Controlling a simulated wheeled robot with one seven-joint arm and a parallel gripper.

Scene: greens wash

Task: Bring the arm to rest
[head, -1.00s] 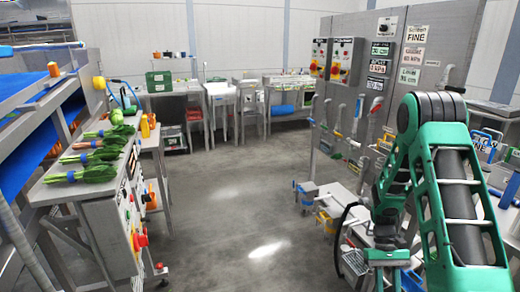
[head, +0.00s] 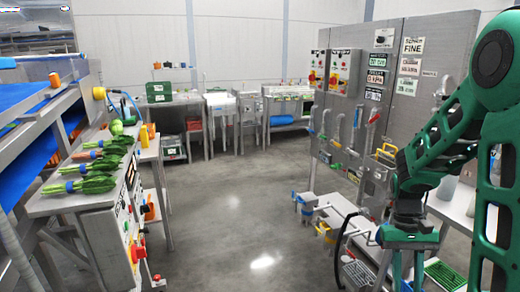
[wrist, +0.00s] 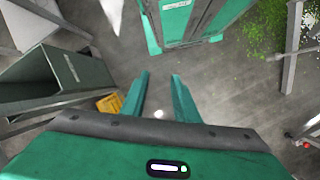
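My green arm reaches down the right side of the head view. My gripper (head: 408,272) hangs there pointing down, beside a low bench and a green crate, its lower end cut off by the frame. In the wrist view its two green fingers (wrist: 160,92) stand apart with only grey floor between them, so it is open and empty.
Tied bundles of greens (head: 92,184) lie on the left bench (head: 60,203). A grey bench (head: 345,212) and a panel wall (head: 400,80) stand on the right. A grey bin (wrist: 65,75) shows left in the wrist view. The middle floor is clear.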

